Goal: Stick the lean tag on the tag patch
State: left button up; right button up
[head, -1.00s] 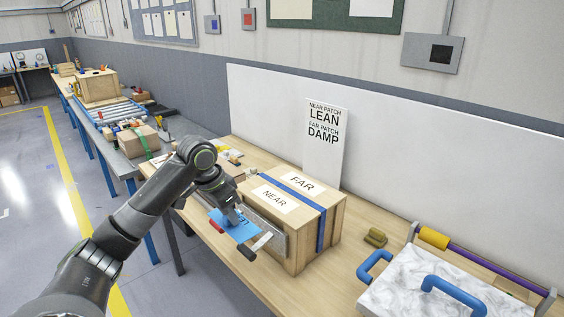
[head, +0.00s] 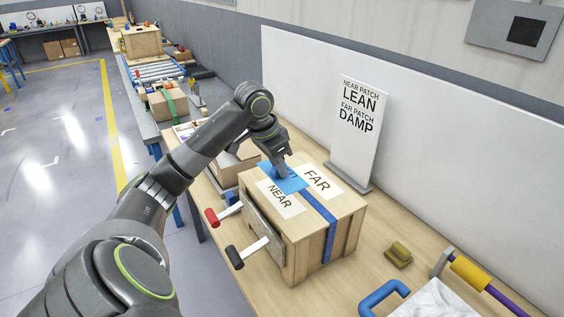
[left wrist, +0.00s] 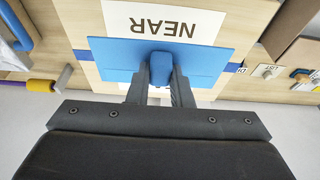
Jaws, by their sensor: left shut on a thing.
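My left gripper (head: 283,171) is shut on a flat blue tag (head: 292,184) by its raised grip. The tag also shows in the left wrist view (left wrist: 210,62), with the grip between my fingers (left wrist: 160,78). Lettering on the tag is mostly hidden by the gripper. The tag is over the crate's top, beside and partly overlapping the white NEAR patch (head: 279,198); I cannot tell whether it touches. A sign (head: 358,125) reads near patch LEAN, far patch DAMP. My right gripper is not in view.
The wooden crate (head: 310,245) stands on the bench (head: 345,285). Red and black handles (head: 235,256) stick out from its near side. A yellowish block (head: 398,255) and a blue handle (head: 384,297) lie to the right. A white panel stands behind.

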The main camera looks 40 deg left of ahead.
aim_at(279, 177)
pick_arm(q)
jog(key=shift+w+r+p, duration=0.15)
jog(key=shift+w+p, duration=0.1)
jog(key=shift+p, duration=0.6)
notch_tip(279, 177, down, 4)
jog(key=shift+s+f+b, duration=0.1)
jog(key=shift+f+b, duration=0.05)
jog(key=shift+b, duration=0.75)
jog(key=shift+f, duration=0.8)
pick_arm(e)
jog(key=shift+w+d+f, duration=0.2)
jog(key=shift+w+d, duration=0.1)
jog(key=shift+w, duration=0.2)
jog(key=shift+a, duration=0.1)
pick_arm(q)
jog(key=shift+f, duration=0.2)
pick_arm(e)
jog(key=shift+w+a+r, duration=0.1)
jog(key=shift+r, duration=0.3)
pick_arm(q)
jog(key=shift+p, duration=0.35)
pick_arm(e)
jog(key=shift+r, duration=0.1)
